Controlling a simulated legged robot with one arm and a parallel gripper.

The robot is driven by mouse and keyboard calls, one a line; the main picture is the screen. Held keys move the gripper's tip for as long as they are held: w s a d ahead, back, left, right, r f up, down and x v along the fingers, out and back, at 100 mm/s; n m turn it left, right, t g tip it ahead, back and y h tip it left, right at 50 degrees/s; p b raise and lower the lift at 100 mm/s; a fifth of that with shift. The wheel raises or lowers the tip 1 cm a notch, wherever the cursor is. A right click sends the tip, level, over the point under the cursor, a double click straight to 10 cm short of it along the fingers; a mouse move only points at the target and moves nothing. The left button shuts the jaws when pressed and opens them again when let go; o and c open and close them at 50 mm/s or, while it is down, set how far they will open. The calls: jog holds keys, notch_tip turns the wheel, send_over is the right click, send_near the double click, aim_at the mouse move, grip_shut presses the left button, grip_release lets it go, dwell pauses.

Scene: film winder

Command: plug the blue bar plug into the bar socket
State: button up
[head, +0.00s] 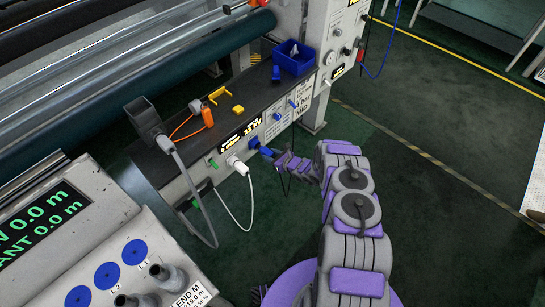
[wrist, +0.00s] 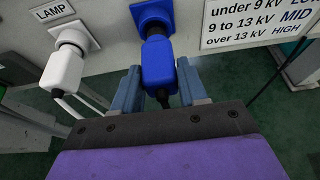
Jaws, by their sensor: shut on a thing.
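The blue bar plug (wrist: 158,68) is between the two fingers of my gripper (wrist: 156,88), which is shut on it. A dark cable leaves its near end. The plug lines up with the blue bar socket (wrist: 152,12) on the panel face, and its front end appears to meet the socket's round collar. How deep it sits cannot be told. In the head view, the blue bar socket (head: 254,142) is on the front of the grey panel, with my gripper (head: 276,157) just to its right. The fingers partly hide the plug there.
A white plug (wrist: 68,65) sits in the LAMP socket, left of the blue one. A voltage label (wrist: 258,20) is to the right. A blue bin (head: 293,60), an orange item (head: 207,117) and yellow pieces (head: 238,109) lie on the ledge above. Open floor (head: 440,200) lies right.

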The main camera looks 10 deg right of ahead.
jog(key=shift+w+a+r, duration=0.1)
jog(key=shift+w+a, duration=0.4)
jog(key=shift+w, duration=0.25)
jog(key=shift+p, duration=0.5)
dwell(0.7)
jog(key=shift+w+a, duration=0.15)
jog(key=shift+a, duration=0.05)
jog(key=o, duration=1.2)
jog(key=shift+c, duration=0.2)
jog(key=p+v, duration=0.2)
jog(key=v, duration=1.5)
jog(key=shift+p, duration=0.3)
